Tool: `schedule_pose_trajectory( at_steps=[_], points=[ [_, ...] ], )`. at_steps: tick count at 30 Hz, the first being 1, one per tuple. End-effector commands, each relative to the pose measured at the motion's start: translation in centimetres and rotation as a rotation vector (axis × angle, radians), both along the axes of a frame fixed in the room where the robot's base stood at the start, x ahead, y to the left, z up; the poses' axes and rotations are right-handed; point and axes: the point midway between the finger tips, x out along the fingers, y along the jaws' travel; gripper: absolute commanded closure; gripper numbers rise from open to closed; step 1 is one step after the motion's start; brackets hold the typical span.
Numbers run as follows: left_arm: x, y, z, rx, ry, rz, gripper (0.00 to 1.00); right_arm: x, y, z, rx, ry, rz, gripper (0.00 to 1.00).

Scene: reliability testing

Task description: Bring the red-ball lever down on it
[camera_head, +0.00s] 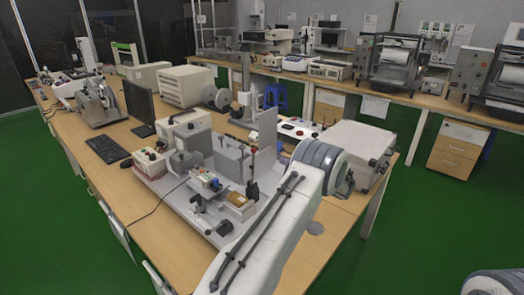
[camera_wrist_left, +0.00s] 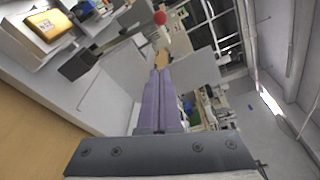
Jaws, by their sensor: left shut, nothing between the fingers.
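In the left wrist view, the red ball (camera_wrist_left: 160,18) of the lever shows at the top, beyond the fingertips. My left gripper (camera_wrist_left: 160,72) points towards it; its purple-grey fingers are shut together and empty. A small tan piece shows just past the tips; I cannot tell whether they touch it. In the head view, my left arm crosses the test rig (camera_head: 190,205) and hides the gripper tips. I cannot clearly pick out the ball there. My right gripper is out of view.
A grey block (camera_head: 231,160) and an upright plate (camera_head: 266,140) stand on the rig. A large pale box (camera_head: 352,143) sits behind my left arm. A keyboard (camera_head: 107,149) and monitor (camera_head: 139,103) are to the left. The wooden table's front-left strip (camera_head: 150,235) is mostly clear.

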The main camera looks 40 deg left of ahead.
Motion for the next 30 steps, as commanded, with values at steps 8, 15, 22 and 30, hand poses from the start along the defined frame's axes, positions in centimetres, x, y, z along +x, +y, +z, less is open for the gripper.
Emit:
schedule_pose_trajectory(
  at_steps=[8,15,22,30],
  points=[
    [0.6,1.1,-0.2,0.044,-0.009,-0.011,1.0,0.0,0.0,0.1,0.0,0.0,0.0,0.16],
    [0.6,1.4,-0.2,0.042,-0.008,-0.01,1.0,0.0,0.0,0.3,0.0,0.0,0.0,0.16],
    [1.3,4.4,-0.2,0.042,-0.007,-0.008,1.0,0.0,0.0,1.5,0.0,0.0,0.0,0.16],
    [2.3,9.0,-0.7,0.041,-0.007,-0.007,1.0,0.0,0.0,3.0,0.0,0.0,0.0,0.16]
  ],
)
